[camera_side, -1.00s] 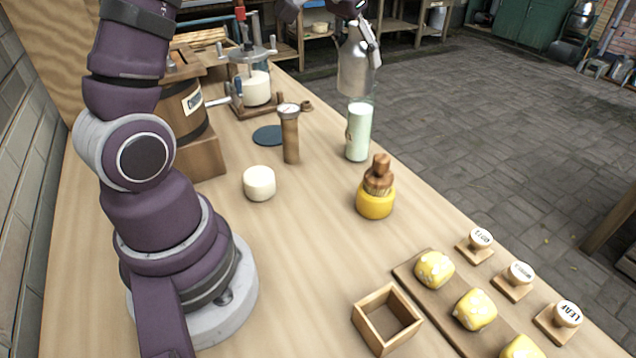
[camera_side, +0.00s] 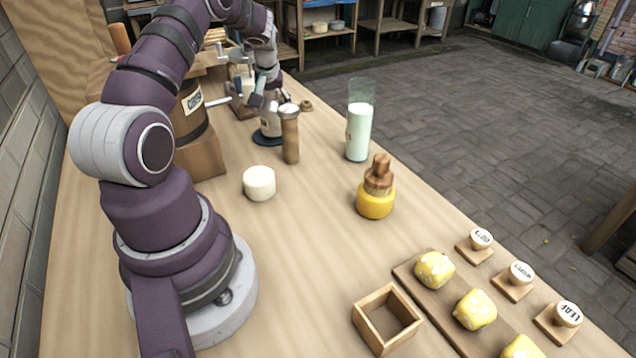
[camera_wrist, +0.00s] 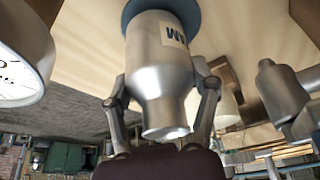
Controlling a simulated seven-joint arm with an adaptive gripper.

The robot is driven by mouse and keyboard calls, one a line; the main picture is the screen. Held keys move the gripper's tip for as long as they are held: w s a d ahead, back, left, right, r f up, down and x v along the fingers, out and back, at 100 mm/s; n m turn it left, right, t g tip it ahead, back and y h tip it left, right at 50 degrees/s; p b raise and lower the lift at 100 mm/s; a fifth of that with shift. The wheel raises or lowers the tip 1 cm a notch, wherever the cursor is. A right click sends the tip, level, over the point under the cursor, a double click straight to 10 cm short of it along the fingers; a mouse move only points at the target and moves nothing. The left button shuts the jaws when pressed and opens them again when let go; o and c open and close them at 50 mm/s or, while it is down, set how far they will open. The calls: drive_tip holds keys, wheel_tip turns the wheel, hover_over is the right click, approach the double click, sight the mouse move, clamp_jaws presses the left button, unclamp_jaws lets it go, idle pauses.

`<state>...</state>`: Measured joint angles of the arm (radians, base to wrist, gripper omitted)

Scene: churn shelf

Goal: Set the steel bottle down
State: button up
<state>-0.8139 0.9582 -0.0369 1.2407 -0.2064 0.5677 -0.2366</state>
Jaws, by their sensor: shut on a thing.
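The steel bottle (camera_side: 270,122) is upright at the blue round mat (camera_side: 262,139), its base over the mat. In the wrist view the bottle (camera_wrist: 160,60) shows its pale label, and its base overlaps the blue mat (camera_wrist: 190,10). I cannot tell whether the base touches the mat or hangs just above it. My gripper (camera_side: 262,98) is shut on the bottle near its neck; in the wrist view its fingers (camera_wrist: 162,105) are on either side of it. The bottle's mouth points toward the wrist camera.
A wooden post with a dial (camera_side: 289,135) stands very close, to the right of the bottle. A barrel churn (camera_side: 190,115) is to the left. A white round block (camera_side: 259,183), a tall milk glass (camera_side: 359,125) and a yellow pot (camera_side: 375,201) stand nearer.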

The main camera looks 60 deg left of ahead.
drive_tip(key=shift+f, duration=0.55)
drive_tip(key=shift+f, duration=0.15)
drive_tip(key=o, duration=1.2)
drive_tip(key=shift+o, duration=0.2)
drive_tip(key=v, duration=1.2)
drive_tip(key=d+r+m+t+h, duration=0.1)
drive_tip(key=d+r+m, duration=0.2)
drive_tip(key=d, duration=0.4)
drive_tip(key=d+r+m+t, duration=0.1)
drive_tip(key=d+r+m, duration=0.2)
drive_tip(key=d, duration=0.3)
drive_tip(key=s+d+m+t+h, duration=0.1)
drive_tip(key=s+d+m, duration=0.2)
drive_tip(key=d, duration=0.4)
drive_tip(key=s+d+m+t+h, duration=0.1)
drive_tip(key=s+d+m+h, duration=0.1)
drive_tip(key=s+d+m, duration=0.2)
drive_tip(key=d, duration=0.3)
drive_tip(key=shift+s+f+m, duration=0.25)
drive_tip(key=shift+f+m, duration=0.05)
